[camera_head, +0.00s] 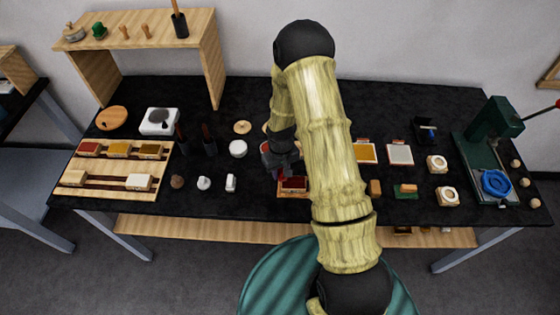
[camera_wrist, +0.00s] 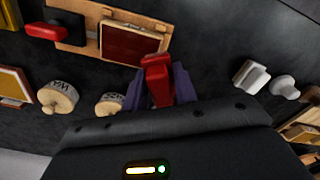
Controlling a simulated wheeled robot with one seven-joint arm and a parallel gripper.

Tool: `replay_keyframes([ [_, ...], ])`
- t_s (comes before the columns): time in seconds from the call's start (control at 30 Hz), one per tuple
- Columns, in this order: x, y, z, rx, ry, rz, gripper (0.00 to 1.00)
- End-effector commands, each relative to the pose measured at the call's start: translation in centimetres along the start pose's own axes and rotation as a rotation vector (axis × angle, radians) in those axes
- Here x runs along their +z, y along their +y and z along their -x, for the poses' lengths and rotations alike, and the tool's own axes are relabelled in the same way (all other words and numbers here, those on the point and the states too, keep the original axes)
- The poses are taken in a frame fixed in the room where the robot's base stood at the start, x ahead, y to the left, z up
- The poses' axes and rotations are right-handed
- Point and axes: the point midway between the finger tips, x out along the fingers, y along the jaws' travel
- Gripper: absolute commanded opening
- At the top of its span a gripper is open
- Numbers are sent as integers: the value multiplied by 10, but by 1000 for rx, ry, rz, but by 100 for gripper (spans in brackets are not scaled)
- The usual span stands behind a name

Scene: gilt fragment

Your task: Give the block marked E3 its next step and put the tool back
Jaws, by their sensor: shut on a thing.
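My gripper (camera_head: 279,164) is above the middle of the black table. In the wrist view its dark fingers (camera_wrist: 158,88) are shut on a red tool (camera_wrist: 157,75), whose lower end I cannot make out. A wooden tray with a dark red panel (camera_wrist: 133,42) lies just beyond the fingers; the panel also shows in the head view (camera_head: 293,184). Two pale round-ended blocks with dark marks, one (camera_wrist: 57,97) left and one (camera_wrist: 110,103) near the fingers, show in the wrist view. I cannot read E3 on any block.
A wooden rack (camera_head: 80,181) with coloured blocks stands at the left. Small white pieces (camera_head: 203,183) stand left of my gripper. A second red-handled thing (camera_wrist: 47,30) lies by the tray. A green press (camera_head: 496,125) stands at the right. My arm hides part of the table.

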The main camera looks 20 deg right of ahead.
Motion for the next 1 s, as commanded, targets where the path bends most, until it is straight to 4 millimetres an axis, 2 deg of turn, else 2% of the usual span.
replay_keyframes([
  [0.03, -1, 0, 9, 0, 2, 0, 7],
  [0.5, 0, -1, 48, 0, 2, 1, 7],
  [1.0, 0, -1, 50, 0, 1, 2, 7],
])
